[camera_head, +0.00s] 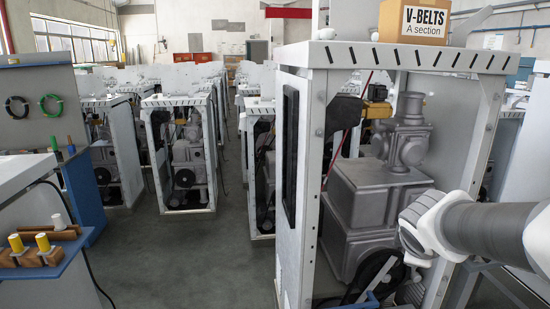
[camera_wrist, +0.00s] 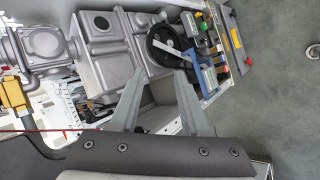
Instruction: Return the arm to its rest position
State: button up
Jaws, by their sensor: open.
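My arm reaches in from the right edge in the head view, in front of the open dispenser frame (camera_head: 305,180). Its white joint is beside the grey metal machinery (camera_head: 375,200) inside that frame. My gripper is hidden in the head view. In the wrist view my gripper (camera_wrist: 160,78) is open, its two fingers apart with nothing between them. The grey machinery (camera_wrist: 105,60) and a black pulley wheel (camera_wrist: 170,45) lie beyond the fingers. The pulley also shows low in the head view (camera_head: 376,275).
A "V-BELTS" box (camera_head: 413,20) sits on the frame's top. Grey floor (camera_head: 190,255) is clear between.

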jog(key=s+a+r+m+g+y, duration=0.1)
jog(key=s+a+m+y, duration=0.3)
jog(key=s+a+m, duration=0.8)
jog(key=s+a+g, duration=0.1)
jog(key=s, duration=0.4)
jog(key=shift+p, duration=0.4)
jog(key=shift+s+d+r, duration=0.1)
